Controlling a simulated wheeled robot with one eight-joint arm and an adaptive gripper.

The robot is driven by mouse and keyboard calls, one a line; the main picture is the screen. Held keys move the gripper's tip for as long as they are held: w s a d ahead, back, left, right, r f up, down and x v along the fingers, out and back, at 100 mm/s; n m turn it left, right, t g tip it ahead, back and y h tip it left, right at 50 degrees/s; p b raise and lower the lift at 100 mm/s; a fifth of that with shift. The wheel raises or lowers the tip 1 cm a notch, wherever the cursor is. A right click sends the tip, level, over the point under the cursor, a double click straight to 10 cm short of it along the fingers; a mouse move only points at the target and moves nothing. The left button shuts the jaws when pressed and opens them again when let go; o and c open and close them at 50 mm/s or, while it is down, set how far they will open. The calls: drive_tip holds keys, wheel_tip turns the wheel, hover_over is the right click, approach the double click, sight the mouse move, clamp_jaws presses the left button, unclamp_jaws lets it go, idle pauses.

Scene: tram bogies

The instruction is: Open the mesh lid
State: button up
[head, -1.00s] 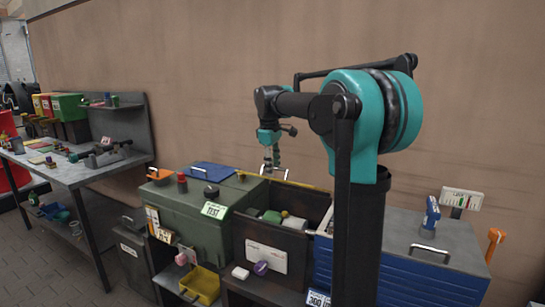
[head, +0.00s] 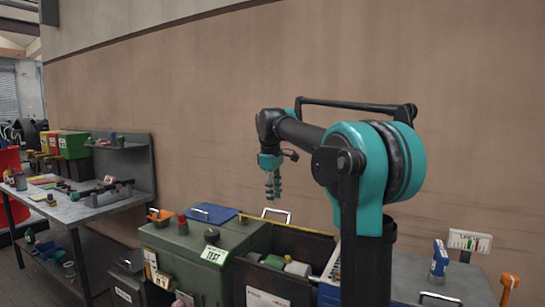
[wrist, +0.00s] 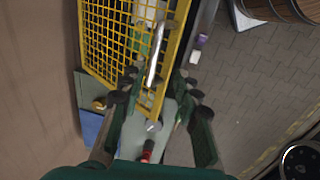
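The mesh lid (wrist: 111,37) has a yellow frame and grid and a silver handle (wrist: 155,52) near its right edge in the wrist view. In the head view its yellow edge (head: 304,231) shows as a thin line at the back of a dark bin, with the handle (head: 276,213) above it. How far the lid is tilted is hard to tell. My gripper (head: 272,190) points down above the handle, apart from it in the picture. In the wrist view my gripper (wrist: 160,108) has its fingers spread and empty, with the handle beyond them.
The dark bin (head: 268,299) holds green and white items. A brown wall runs behind. A workbench (head: 80,208) stands far left.

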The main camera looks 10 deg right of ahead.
wheel_tip(320, 180, up, 14)
drive_tip(key=s, duration=0.1)
drive_tip(key=shift+a+f, duration=0.2)
drive_tip(key=shift+a, duration=0.25)
idle(1.2)
drive_tip(key=shift+s, duration=0.1)
drive_tip(key=shift+f, duration=0.1)
drive_tip(key=shift+c, duration=1.3)
drive_tip(key=s+a+f+n+h, duration=0.1)
drive_tip(key=f+n, duration=0.1)
drive_tip(key=n, duration=0.1)
drive_tip(key=a+f+n+t, duration=0.1)
drive_tip(key=a+f+n, duration=0.1)
drive_tip(key=f+n, duration=0.1)
drive_tip(key=s+a+f+n+t+h, duration=0.1)
drive_tip(key=f+n, duration=0.1)
drive_tip(key=shift+s+a+f+n+h, duration=0.2)
drive_tip(key=shift+s+f+n+h, duration=0.1)
drive_tip(key=shift+f+n, duration=0.1)
clamp_jaws()
drive_tip(key=s+a+f+n+t+h, duration=0.1)
drive_tip(key=s+a+f+n+t, duration=0.2)
drive_tip(key=s+f+n, duration=0.35)
drive_tip(key=w+d+f+n, duration=0.2)
drive_tip(key=w+d+f, duration=0.3)
drive_tip(key=w, duration=0.5)
drive_tip(key=shift+d+f+n+t, duration=0.3)
drive_tip(key=shift+d+f+n, duration=0.1)
drive_tip(key=shift+d, duration=0.1)
